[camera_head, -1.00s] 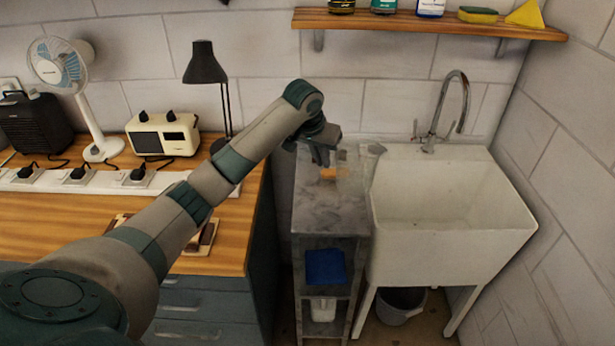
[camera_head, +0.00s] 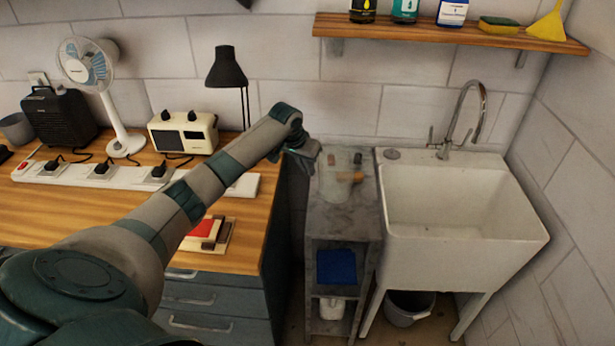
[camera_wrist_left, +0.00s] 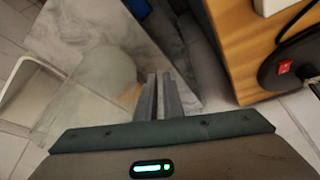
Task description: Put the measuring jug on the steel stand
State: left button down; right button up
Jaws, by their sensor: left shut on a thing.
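The clear measuring jug (camera_head: 337,186) is over the top of the grey steel stand (camera_head: 345,223), between the bench and the sink. An orange patch shows at its right side. I cannot tell whether its base touches the top. My left gripper (camera_head: 306,158) is at the jug's left side, its fingers partly hidden by the wrist. In the left wrist view the fingers (camera_wrist_left: 165,95) are nearly together, shut on the see-through jug (camera_wrist_left: 95,85), which shows faintly to their left. The exact part held is unclear. My right gripper is out of view.
A white sink (camera_head: 450,225) with a tap (camera_head: 465,120) stands right of the stand. The wooden bench (camera_head: 110,215) at left carries a lamp (camera_head: 227,70), a radio (camera_head: 183,132) and a power strip (camera_head: 125,178). A shelf (camera_head: 450,32) hangs above. A blue item (camera_head: 336,267) is on the stand's lower shelf.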

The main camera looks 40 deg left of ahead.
pick_arm(q)
jog(key=shift+f+p, duration=0.95)
jog(key=shift+f, duration=1)
jog(key=shift+f, duration=0.15)
jog(key=c, duration=1.9)
grip_release()
jog(key=shift+r, duration=0.2)
jog(key=shift+s+r, duration=0.2)
jog(key=shift+r, duration=0.2)
jog(key=b+v, duration=0.3)
jog(key=v, duration=0.8)
